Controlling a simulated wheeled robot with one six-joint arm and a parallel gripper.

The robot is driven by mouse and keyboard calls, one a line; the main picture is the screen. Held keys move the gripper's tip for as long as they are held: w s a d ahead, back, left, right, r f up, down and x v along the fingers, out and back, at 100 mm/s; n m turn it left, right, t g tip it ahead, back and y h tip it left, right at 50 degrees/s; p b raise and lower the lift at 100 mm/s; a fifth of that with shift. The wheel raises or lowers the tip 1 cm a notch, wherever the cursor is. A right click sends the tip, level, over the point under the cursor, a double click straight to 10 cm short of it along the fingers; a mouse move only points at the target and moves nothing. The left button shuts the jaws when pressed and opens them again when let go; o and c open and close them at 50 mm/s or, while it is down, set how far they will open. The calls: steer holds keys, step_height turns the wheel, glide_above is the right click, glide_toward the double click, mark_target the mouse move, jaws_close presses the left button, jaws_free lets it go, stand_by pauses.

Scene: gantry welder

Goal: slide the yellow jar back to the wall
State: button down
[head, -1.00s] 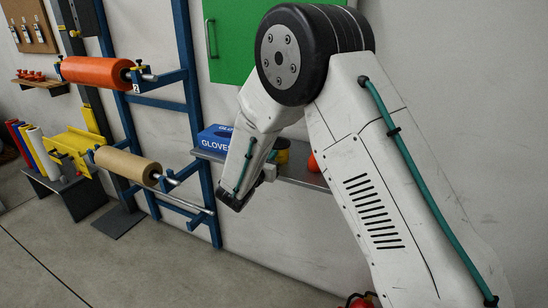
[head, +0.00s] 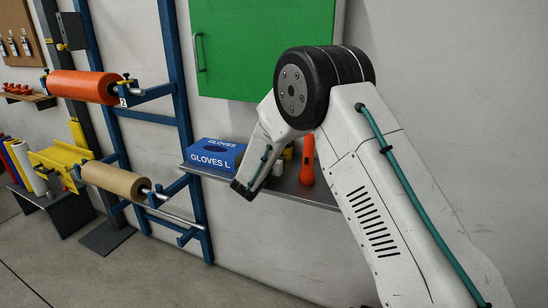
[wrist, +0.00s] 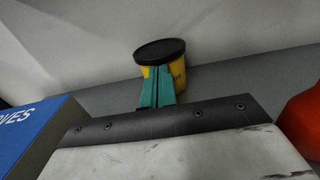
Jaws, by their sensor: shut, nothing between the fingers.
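The yellow jar (wrist: 180,77) with a black lid stands upright on the grey shelf (wrist: 225,82), near the wall, in the wrist view. The fingers of my gripper (wrist: 157,70) are teal, shut and empty, directly in front of the jar and overlapping its front. I cannot tell whether they touch it. They hide part of the jar's front. In the head view only a small yellow bit of the jar (head: 287,154) shows behind my arm, and the fingers are hidden there.
A blue glove box (head: 213,156) stands left of the jar, and an orange flashlight-like object (head: 307,162) stands to its right. A green cabinet (head: 265,50) hangs above. A blue rack (head: 177,90) with rolls is further left. The wall (wrist: 235,25) rises behind the shelf.

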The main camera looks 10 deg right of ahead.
steer(key=v, duration=1.3)
steer(key=shift+s+a, duration=0.15)
steer(key=shift+s, duration=0.15)
steer(key=s+d+r+m+g, duration=0.6)
steer(key=s+d+r+m, duration=0.15)
steer(key=s+d, duration=0.3)
steer(key=s+d+r+m+g, duration=0.6)
steer(key=s+d+m, duration=0.35)
steer(key=s, duration=0.25)
steer(key=s+a+m+y, duration=0.2)
steer(key=s+m+y, duration=0.1)
steer(key=s, duration=0.4)
steer(key=s+a+m+y, duration=0.2)
steer(key=s+m+y, duration=0.2)
steer(key=s, duration=0.4)
steer(key=s+a+m+g+y, duration=0.1)
steer(key=s+a+m+y, duration=0.1)
steer(key=s, duration=0.6)
steer(key=m+y, duration=0.1)
steer(key=m, duration=0.1)
steer(key=shift+f+m+y, duration=0.3)
steer(key=shift+f+y, duration=0.1)
steer(key=shift+s, duration=0.1)
